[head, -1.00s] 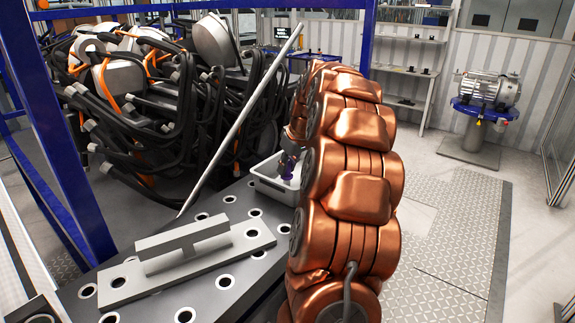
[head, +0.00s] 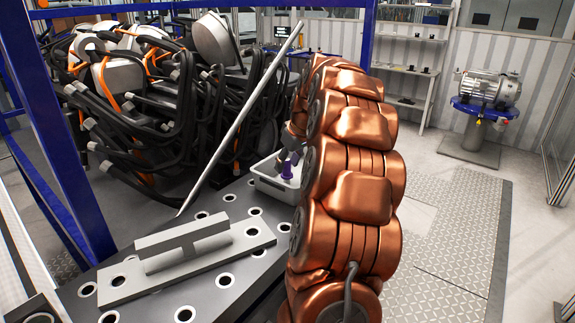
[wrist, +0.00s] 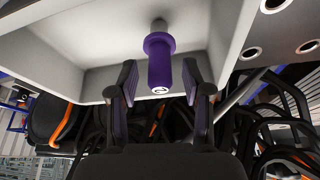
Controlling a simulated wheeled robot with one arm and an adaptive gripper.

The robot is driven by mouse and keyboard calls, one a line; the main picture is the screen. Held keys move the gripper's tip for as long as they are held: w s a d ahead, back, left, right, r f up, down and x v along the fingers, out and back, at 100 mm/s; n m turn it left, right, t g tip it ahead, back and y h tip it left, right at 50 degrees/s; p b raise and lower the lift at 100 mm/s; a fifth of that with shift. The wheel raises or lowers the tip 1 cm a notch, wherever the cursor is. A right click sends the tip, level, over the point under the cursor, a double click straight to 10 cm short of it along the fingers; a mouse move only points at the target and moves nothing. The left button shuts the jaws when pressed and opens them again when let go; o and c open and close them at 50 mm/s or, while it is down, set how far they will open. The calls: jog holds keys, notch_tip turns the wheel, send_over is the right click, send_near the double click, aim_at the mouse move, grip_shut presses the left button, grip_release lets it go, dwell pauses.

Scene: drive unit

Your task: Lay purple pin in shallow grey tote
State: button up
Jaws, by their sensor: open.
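The purple pin (wrist: 159,66) has a wide collar and a thin grey shaft. In the wrist view its purple end points toward my gripper (wrist: 158,80), whose two fingers are open, one on each side of the pin with gaps between. The pin (head: 288,169) also shows in the head view, within the light grey shallow tote (head: 275,191). The tote's wall and inside fill the top of the wrist view (wrist: 65,65). I cannot tell whether the pin rests on the tote's floor. My copper-coloured arm hides the tote's right part in the head view.
The tote stands on a dark table with round holes (head: 228,281). A grey T-shaped fixture (head: 185,255) is in front of it. A slanted grey rod (head: 240,120) and a mass of black cables (head: 190,110) are at the left, near a blue frame post (head: 45,150).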

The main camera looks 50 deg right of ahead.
jog(key=b+v, duration=0.2)
jog(key=v, duration=0.9)
jog(key=shift+s, duration=0.1)
dwell(0.4)
